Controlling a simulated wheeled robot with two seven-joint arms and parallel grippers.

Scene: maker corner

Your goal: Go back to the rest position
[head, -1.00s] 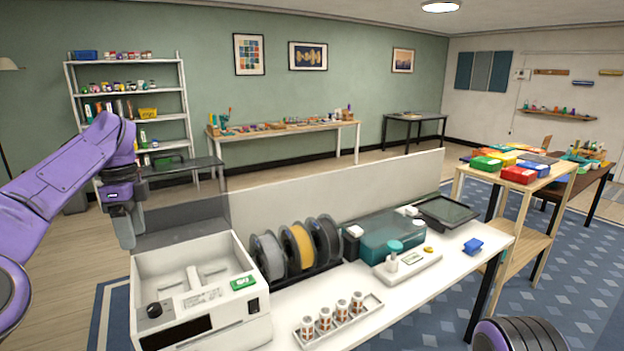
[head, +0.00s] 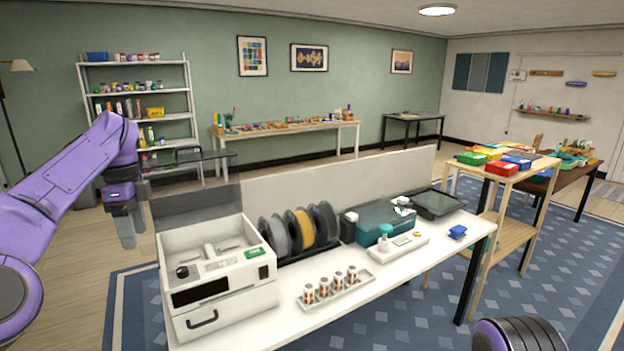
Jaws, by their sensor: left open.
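My left gripper (head: 127,236) hangs at the left of the head view, fingers pointing down and open. Nothing shows between its fingers. It is to the left of the white machine (head: 222,285) with the raised clear lid, apart from it in the picture. My left arm comes in from the left edge, bent at the elbow. Of my right arm only a dark rounded part with purple shows at the bottom right; its gripper is outside the view.
A white workbench (head: 375,293) bears filament spools (head: 302,230), a tray of small jars (head: 338,290), a teal case (head: 380,218) and a blue block (head: 457,232). A wooden stand (head: 515,213) with coloured boxes is at the right. Patterned rug lies in front.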

